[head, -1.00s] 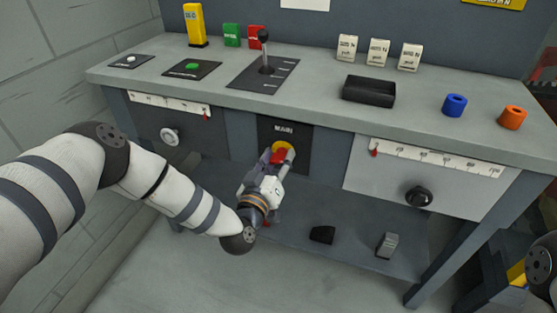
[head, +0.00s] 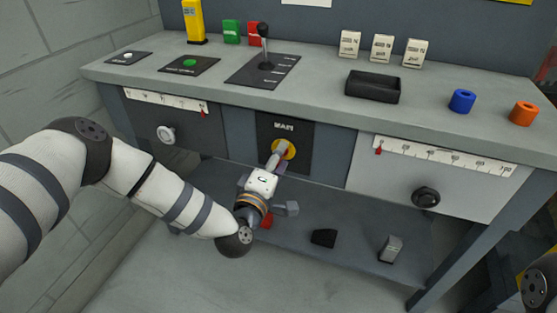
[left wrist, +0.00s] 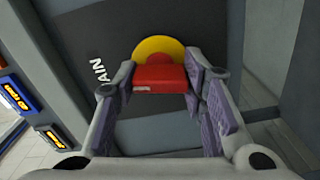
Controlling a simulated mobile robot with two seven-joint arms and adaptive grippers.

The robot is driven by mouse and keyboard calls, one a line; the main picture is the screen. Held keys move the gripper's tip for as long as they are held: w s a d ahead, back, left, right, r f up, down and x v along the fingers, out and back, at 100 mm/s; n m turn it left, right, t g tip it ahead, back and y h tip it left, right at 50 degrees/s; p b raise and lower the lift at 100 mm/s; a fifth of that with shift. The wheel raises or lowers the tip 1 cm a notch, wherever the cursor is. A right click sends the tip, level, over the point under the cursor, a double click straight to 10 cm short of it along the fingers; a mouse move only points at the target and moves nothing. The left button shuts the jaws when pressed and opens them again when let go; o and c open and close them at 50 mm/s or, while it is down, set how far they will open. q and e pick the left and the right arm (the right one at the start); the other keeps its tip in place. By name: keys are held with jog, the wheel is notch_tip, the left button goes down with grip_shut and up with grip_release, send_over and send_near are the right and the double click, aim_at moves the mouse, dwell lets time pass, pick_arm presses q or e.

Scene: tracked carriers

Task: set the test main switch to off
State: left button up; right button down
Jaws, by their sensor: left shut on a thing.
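The main switch is a red handle on a yellow disc (head: 291,148), set in a dark panel marked MAIN (head: 300,128) on the bench front. In the left wrist view the red handle (left wrist: 160,78) lies between the two fingers, with the yellow disc (left wrist: 157,45) behind it. My left gripper (head: 279,158) is shut on the handle, one finger at each side. It is rolled, so the label reads steeply sideways in the wrist view. In the head view the fingers hide the red handle. My right gripper is not in view; only part of my right arm shows at the lower right.
A round knob (head: 167,134) is left of the panel and a black knob (head: 426,197) is right. A lever (head: 264,47), a black tray (head: 373,86) and blue and orange rings (head: 462,101) are on the bench top. Small blocks (head: 323,237) lie on the lower shelf.

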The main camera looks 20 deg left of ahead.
pick_arm(q)
jog(key=shift+f+n+b, duration=0.1)
jog(key=shift+n+b, duration=0.2)
jog(key=shift+n, duration=0.7)
jog(key=shift+d, duration=0.1)
jog(key=o, duration=1.2)
jog(key=shift+c, duration=0.2)
jog(key=shift+s, duration=0.15)
jog(key=s, duration=1.1)
jog(key=shift+s+a, duration=0.25)
jog(key=shift+s, duration=0.15)
